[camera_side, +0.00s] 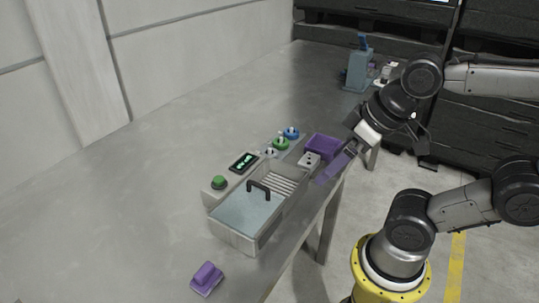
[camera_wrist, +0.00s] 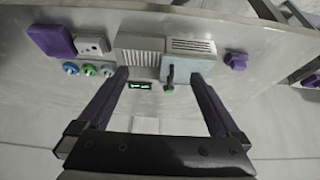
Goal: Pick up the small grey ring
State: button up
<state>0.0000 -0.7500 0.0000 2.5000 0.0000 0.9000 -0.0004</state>
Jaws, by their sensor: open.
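The small grey ring (camera_side: 271,153) sits around a peg at the end of a row, beside a green ring (camera_side: 281,144) and a blue ring (camera_side: 292,133). In the wrist view the grey ring (camera_wrist: 108,71) is just left of my left finger's tip, with the green ring (camera_wrist: 89,69) and blue ring (camera_wrist: 71,67) further left. My gripper (camera_wrist: 159,73) has two purple fingers spread wide with nothing between them. In the side view my gripper (camera_side: 337,166) is at the table's right edge, near the purple bin, and apart from the ring.
The washer's water tub (camera_side: 245,214) has a black handle (camera_side: 259,189). A green display (camera_side: 243,162) and green button (camera_side: 218,182) are behind it. A purple bin (camera_side: 322,145) and white holed block (camera_side: 309,159) stand right. A purple piece (camera_side: 207,277) lies in front. The table's left is clear.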

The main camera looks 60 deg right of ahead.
jog(key=w+d+r+n, duration=0.2)
jog(key=w+r+n, duration=0.5)
jog(key=n, duration=0.4)
jog(key=n+g, duration=0.5)
jog(key=g, duration=0.1)
send_over(270, 148)
notch_tip(270, 148, down, 12)
jog(key=f, duration=0.6)
jog(key=shift+s+f, duration=0.2)
jog(key=shift+w+a+f, duration=0.1)
jog(key=shift+f, duration=1.45)
jog(key=shift+w+f, duration=0.1)
jog(key=shift+f, duration=1.4)
